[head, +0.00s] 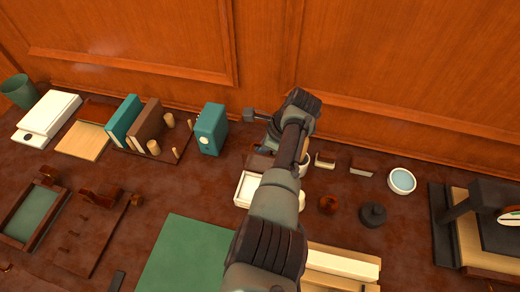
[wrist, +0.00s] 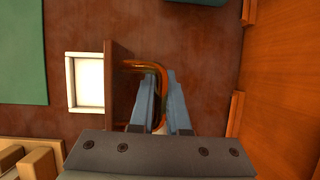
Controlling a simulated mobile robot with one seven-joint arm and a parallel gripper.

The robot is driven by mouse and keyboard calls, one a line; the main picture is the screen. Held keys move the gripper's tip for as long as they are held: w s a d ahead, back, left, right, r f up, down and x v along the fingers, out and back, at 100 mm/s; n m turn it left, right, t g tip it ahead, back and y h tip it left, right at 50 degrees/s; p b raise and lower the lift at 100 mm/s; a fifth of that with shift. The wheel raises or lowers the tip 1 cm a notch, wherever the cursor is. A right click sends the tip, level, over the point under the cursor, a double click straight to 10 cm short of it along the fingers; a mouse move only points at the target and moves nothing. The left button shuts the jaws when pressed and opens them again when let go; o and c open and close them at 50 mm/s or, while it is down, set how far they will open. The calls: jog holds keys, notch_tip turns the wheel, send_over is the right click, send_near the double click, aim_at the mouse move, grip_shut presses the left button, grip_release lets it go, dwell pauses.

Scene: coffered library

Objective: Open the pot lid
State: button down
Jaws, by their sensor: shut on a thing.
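The pot is a white square box (wrist: 84,82), open at the top; it also shows in the head view (head: 246,189), partly behind my arm. A brown panel, which looks like its lid (wrist: 117,85), stands steeply on edge along the pot's wall side; a little of it shows in the head view (head: 259,162). An orange-brown loop handle (wrist: 146,66) sticks out from the panel's far face. My gripper (wrist: 161,80) has its two blue-grey fingers on either side of the loop's outer bar, shut on it. In the head view my arm hides the fingertips and handle.
A teal box (head: 211,129) stands to the left. A dark knobbed object (head: 373,214), a round brown object (head: 327,204) and a white bowl (head: 402,181) are to the right. A wood-panelled wall (wrist: 262,75) rises close behind. A green mat (head: 186,257) lies in front.

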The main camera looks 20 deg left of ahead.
jog(key=shift+s+f, duration=0.3)
jog(key=shift+f, duration=0.05)
jog(key=c, duration=1.2)
grip_release()
jog(key=shift+o, duration=0.2)
jog(key=shift+w+r, duration=0.1)
jog(key=shift+w+d+r, duration=0.1)
jog(key=shift+d+r, duration=0.15)
jog(key=shift+r, duration=0.4)
jog(key=v, duration=1.1)
jog(key=shift+d+r, duration=0.15)
jog(key=shift+r, duration=0.1)
